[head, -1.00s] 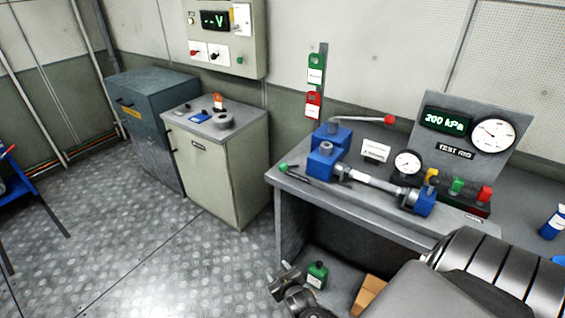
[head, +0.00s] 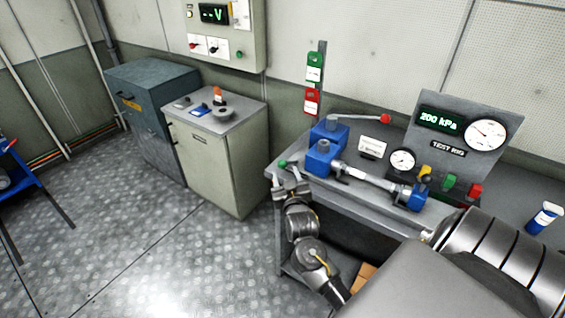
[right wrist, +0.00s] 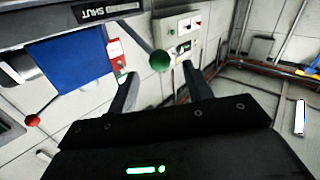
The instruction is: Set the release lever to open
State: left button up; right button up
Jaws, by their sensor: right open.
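A lever with a green knob (head: 282,164) sticks out at the front left corner of the test bench (head: 385,217), beside a blue block (head: 318,158). My right gripper (head: 291,183) is open just below and in front of this knob. In the right wrist view the green knob (right wrist: 159,61) shows between and just beyond the two open fingers (right wrist: 160,82), with no visible grip on it. A dark plate reading SHUT (right wrist: 105,8) is near the lever's rod. A second lever with a red knob (head: 385,118) lies behind the blue blocks. My left gripper is not seen.
A test rig panel (head: 459,125) reading 200 kPa, a round gauge (head: 402,160) and a metal rod (head: 372,177) occupy the bench. A cream cabinet (head: 222,165) stands to the left. The floor in front of it is clear.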

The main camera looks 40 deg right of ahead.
aim_at(283, 168)
jog(key=p+x, duration=0.1)
jog(key=x, duration=0.4)
jog(key=shift+w+d, duration=0.2)
jog(key=shift+w, duration=0.15)
jog(key=shift+c, duration=0.2)
grip_shut()
